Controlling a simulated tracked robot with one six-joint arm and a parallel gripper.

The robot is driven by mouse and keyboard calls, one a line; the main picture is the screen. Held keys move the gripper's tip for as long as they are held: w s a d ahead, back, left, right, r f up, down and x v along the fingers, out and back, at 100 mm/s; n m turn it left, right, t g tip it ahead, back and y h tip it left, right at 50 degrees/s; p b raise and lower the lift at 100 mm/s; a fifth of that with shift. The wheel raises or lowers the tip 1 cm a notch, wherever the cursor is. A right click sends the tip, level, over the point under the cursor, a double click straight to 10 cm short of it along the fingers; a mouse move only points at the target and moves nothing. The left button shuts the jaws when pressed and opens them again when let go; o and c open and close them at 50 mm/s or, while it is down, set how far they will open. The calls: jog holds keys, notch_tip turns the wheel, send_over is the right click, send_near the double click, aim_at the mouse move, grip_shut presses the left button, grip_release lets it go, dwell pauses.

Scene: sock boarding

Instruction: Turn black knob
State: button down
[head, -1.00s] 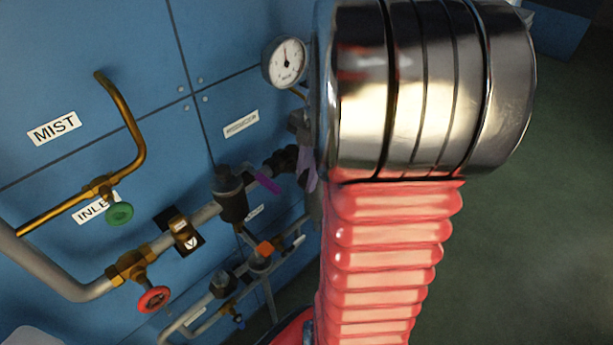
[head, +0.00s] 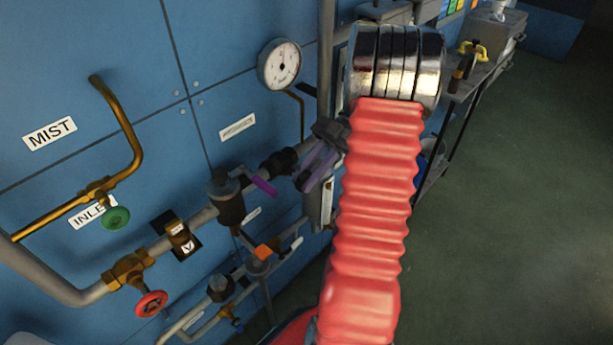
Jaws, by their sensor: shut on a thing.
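The black knob (head: 284,161) sits at the right end of the grey horizontal pipe on the blue wall, below the gauge. My gripper (head: 303,168), with grey-purple fingers, reaches it from the right and is shut on it. The fingers cover the knob's right side, so how far they wrap around it is hidden. My red ribbed arm stands in front, to the right of the knob.
A round gauge (head: 280,65) is above the knob. A dark valve with a purple lever (head: 264,186) is close at left. A red handwheel (head: 151,304) and green handwheel (head: 116,218) are farther left. A shelf (head: 462,92) stands behind right; the floor (head: 510,230) there is clear.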

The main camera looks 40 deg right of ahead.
jog(key=shift+d+f+y, duration=0.1)
jog(key=shift+y, duration=0.55)
jog(key=shift+d+f+y, duration=0.1)
jog(key=shift+y, duration=0.55)
jog(key=c, duration=1.7)
grip_release()
jog(key=shift+r, duration=0.1)
